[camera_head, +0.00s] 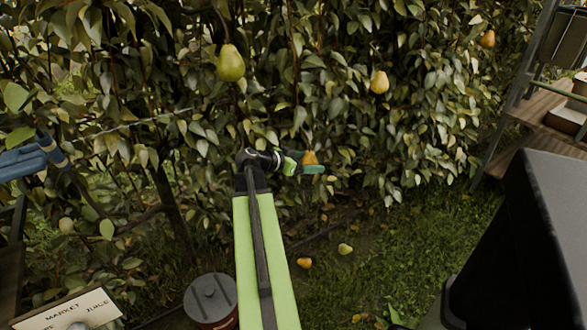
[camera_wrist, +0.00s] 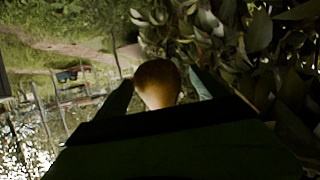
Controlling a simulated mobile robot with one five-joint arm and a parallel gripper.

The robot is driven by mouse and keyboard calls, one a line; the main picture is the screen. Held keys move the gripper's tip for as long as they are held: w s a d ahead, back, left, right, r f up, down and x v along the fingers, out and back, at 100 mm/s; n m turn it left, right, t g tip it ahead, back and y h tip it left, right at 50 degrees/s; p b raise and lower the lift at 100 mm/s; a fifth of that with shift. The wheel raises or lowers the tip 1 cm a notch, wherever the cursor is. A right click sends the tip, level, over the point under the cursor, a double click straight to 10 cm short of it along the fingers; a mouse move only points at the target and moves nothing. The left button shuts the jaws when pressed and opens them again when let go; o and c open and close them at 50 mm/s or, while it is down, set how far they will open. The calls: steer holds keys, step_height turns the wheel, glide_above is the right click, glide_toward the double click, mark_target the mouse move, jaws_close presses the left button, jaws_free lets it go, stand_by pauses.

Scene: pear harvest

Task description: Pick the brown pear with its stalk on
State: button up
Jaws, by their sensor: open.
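The brown pear (camera_head: 310,158) hangs at the hedge, low in the middle of the head view, partly hidden by my gripper. My gripper (camera_head: 308,163) is at the end of my green arm, with its jaws around the pear's sides. In the wrist view the brown pear (camera_wrist: 157,84) sits between the two dark fingers of my gripper (camera_wrist: 160,88). The fingers stand apart, and a gap shows on the pear's right side. I cannot tell whether the left finger touches it. The pear's stalk is not clearly visible.
A green pear (camera_head: 231,63) and a yellow pear (camera_head: 380,82) hang higher up. Another orange-brown pear (camera_head: 487,39) hangs at upper right. Fallen pears (camera_head: 345,249) lie on the grass. Leaves crowd my gripper. A sign (camera_head: 70,312) and a lidded pot (camera_head: 211,298) stand at lower left.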

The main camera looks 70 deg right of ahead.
mark_target(315, 161)
steer(key=shift+b+x, duration=0.35)
steer(key=shift+x, duration=1.2)
steer(key=c, duration=1.6)
steer(key=shift+s+a+r+n+y+p, duration=0.1)
steer(key=shift+a+n+y+p, duration=0.25)
steer(key=shift+p, duration=0.25)
steer(key=shift+s+a+y, duration=0.2)
steer(key=shift+y, duration=0.15)
